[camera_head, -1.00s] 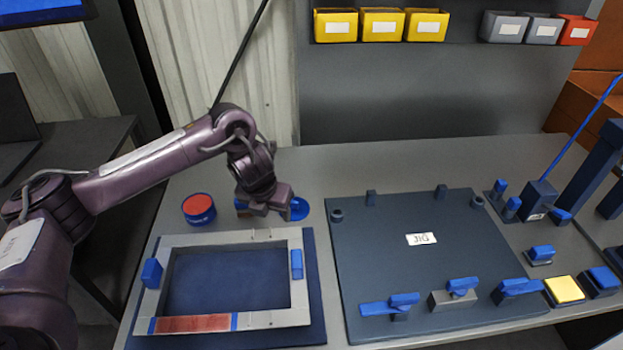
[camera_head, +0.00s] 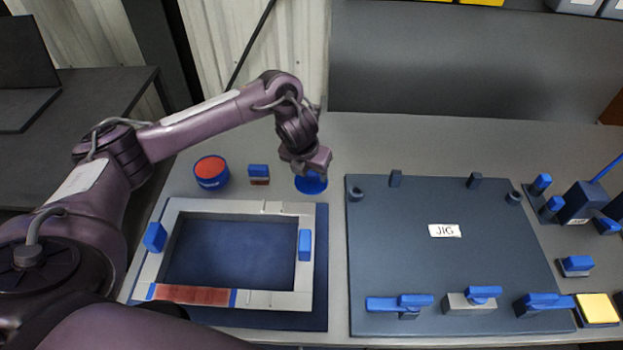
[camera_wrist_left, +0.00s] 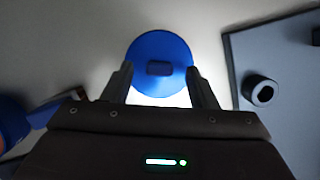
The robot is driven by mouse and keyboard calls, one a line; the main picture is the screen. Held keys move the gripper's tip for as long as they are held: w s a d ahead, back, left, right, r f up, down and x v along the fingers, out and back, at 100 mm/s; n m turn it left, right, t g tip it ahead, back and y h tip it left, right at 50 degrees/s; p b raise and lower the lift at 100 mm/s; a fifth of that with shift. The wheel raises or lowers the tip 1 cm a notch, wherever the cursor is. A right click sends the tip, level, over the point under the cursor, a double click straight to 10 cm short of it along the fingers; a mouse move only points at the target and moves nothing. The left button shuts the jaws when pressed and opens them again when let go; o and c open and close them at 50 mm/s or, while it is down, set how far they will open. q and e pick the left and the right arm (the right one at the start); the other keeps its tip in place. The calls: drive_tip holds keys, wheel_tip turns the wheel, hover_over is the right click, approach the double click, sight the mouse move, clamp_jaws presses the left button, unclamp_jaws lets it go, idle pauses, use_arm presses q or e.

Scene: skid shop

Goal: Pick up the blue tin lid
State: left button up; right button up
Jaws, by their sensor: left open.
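The blue tin lid (camera_head: 312,186) lies on the grey bench, partly hidden by my left gripper in the head view. In the left wrist view the lid (camera_wrist_left: 148,62) is a round blue disc with a small dark knob in its middle. My left gripper (camera_head: 308,172) points down over the lid. In the wrist view its two fingers (camera_wrist_left: 160,80) are apart, one on each side of the lid's near part, with the knob between and just beyond them. Nothing is held. The right gripper does not show.
A blue tin with a red top (camera_head: 211,172) and a small blue-handled block (camera_head: 259,174) stand left of the lid. A grey frame (camera_head: 180,215) lies in front. The dark JIG board (camera_head: 440,270) with blue clamps is at right. Bare bench lies behind.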

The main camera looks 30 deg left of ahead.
use_arm(q)
drive_tip(key=shift+w+f, duration=0.15)
drive_tip(key=shift+f, duration=0.45)
drive_tip(key=c, duration=1)
drive_tip(key=shift+c, duration=0.2)
drive_tip(key=shift+r, duration=0.1)
